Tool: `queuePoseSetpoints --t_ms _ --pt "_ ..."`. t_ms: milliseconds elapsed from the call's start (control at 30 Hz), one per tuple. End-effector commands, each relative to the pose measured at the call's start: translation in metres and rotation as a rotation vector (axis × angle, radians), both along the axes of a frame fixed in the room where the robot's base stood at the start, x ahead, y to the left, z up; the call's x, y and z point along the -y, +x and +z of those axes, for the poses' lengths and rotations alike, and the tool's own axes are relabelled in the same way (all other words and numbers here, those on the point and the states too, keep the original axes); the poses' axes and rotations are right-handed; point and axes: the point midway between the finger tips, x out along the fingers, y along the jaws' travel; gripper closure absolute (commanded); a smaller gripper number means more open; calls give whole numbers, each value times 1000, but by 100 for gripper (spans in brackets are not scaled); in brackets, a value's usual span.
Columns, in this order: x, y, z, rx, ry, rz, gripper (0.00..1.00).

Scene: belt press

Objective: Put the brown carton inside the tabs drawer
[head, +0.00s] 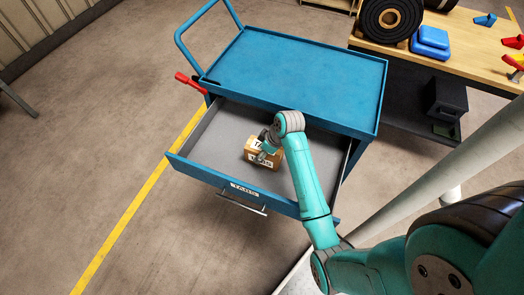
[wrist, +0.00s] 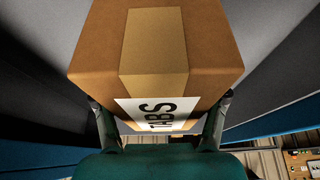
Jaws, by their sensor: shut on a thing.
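The brown carton (head: 263,156) has a white label and is inside the outline of the open drawer (head: 215,146) of the blue cart in the head view. In the wrist view the carton (wrist: 217,45) fills the upper middle, with tan tape and a label reading TABS. My gripper (wrist: 160,125) is shut on the carton, one finger at each side. In the head view my gripper (head: 265,147) is partly hidden by my arm. The drawer front carries a white label (head: 244,190) that seems to read TABS. I cannot tell whether the carton touches the drawer floor.
The blue cart top (head: 300,75) is bare, above and behind the drawer. A red-handled item (head: 188,83) sticks out at the cart's left. The floor at left is clear.

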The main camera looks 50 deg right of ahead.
Motion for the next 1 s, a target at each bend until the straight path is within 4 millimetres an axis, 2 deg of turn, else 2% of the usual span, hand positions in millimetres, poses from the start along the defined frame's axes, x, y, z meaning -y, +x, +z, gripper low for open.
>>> queuePoseSetpoints --t_ms 200,233,300,333,767,867,1000 --pt "0 0 -1 1 -1 0 88" --pt "0 0 -1 0 0 0 22" --pt "0 0 -1 0 0 0 5" --pt "0 0 -1 0 0 0 2" --pt "1 -1 5 2 -1 -1 2" --pt "3 -5 16 3 -2 -2 2" --pt "6 -14 40 3 -2 -2 2"
